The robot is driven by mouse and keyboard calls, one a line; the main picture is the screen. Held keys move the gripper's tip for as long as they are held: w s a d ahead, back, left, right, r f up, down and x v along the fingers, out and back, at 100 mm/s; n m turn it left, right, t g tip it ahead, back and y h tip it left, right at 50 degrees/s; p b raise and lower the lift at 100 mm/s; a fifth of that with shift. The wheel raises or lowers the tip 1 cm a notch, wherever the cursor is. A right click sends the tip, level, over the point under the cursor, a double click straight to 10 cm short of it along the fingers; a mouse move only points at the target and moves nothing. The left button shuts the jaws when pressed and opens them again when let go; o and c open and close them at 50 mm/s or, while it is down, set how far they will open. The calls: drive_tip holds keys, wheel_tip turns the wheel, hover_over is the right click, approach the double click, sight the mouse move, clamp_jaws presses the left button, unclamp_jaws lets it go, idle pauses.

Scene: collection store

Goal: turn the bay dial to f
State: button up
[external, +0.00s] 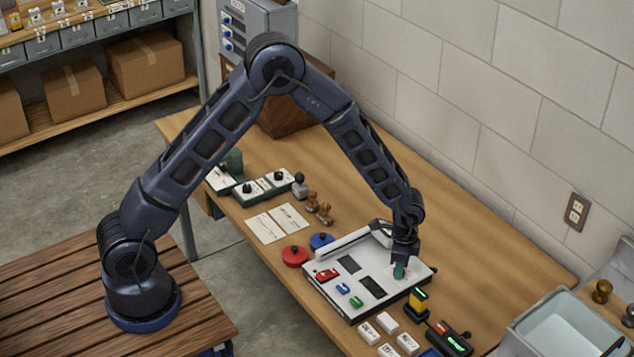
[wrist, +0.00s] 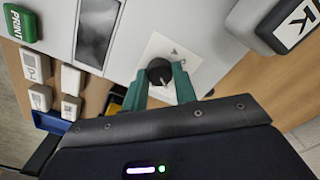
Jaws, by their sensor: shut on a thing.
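The bay dial (wrist: 159,70) is a small black knob with a pale pointer line, on a white plate (wrist: 190,58) on a light grey panel. My gripper (wrist: 160,80) has its green fingers on both sides of the knob and is shut on it. The small mark on the plate is too unclear to read, so I cannot tell the dial's setting. In the external view my gripper (external: 400,271) points down at the right part of the panel (external: 341,299) and hides the dial.
The panel also has dark windows (external: 372,287) and red, green and blue pieces. A yellow-and-black device (external: 418,300) and white blocks (external: 387,322) stand close in front. Red (external: 295,256) and blue (external: 321,241) round pieces lie left. The table's right rear is clear.

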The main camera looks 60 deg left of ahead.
drive_tip(key=shift+m, duration=1.1)
drive_tip(key=o, duration=1)
drive_tip(key=shift+c, duration=0.2)
drive_tip(key=shift+r, duration=0.1)
wheel_tip(320, 180, up, 11)
drive_tip(key=shift+f, duration=0.2)
